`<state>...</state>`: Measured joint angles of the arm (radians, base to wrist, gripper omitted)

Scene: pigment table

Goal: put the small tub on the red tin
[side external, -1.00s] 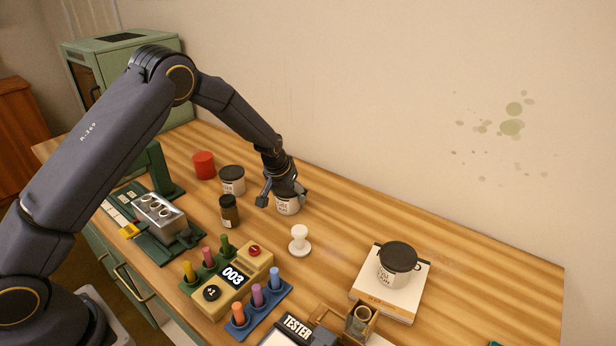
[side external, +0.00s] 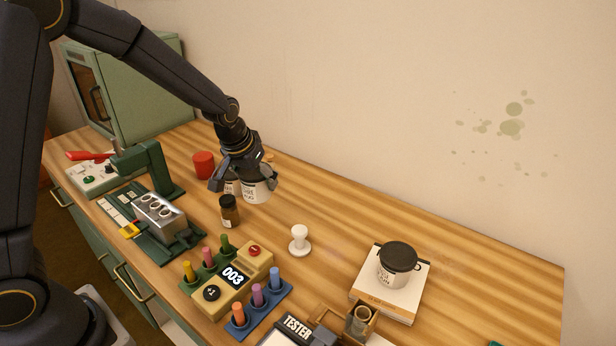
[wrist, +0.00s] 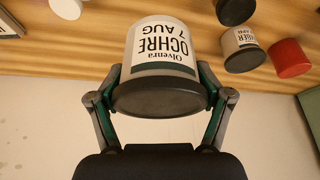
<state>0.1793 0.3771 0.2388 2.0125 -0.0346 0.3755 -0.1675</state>
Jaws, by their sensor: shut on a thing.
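The small tub is white with a dark lid and an "OCHRE 7 AUG" label; the side external view shows it (side external: 257,191) below my gripper (side external: 243,180). In the wrist view my gripper (wrist: 160,72) is shut on the tub (wrist: 162,48), one finger on each side near the lid. The tub appears raised off the table. The red tin (side external: 203,165) stands on the table to the left of and behind my gripper; it also shows at the right of the wrist view (wrist: 290,58). Its top looks bare.
Another white tub (wrist: 243,50) stands beside the red tin, partly hidden behind my gripper in the side view. A dark bottle (side external: 229,211) stands in front. A green press (side external: 157,170) is left of the tin. A third tub (side external: 397,266) sits on a book at right.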

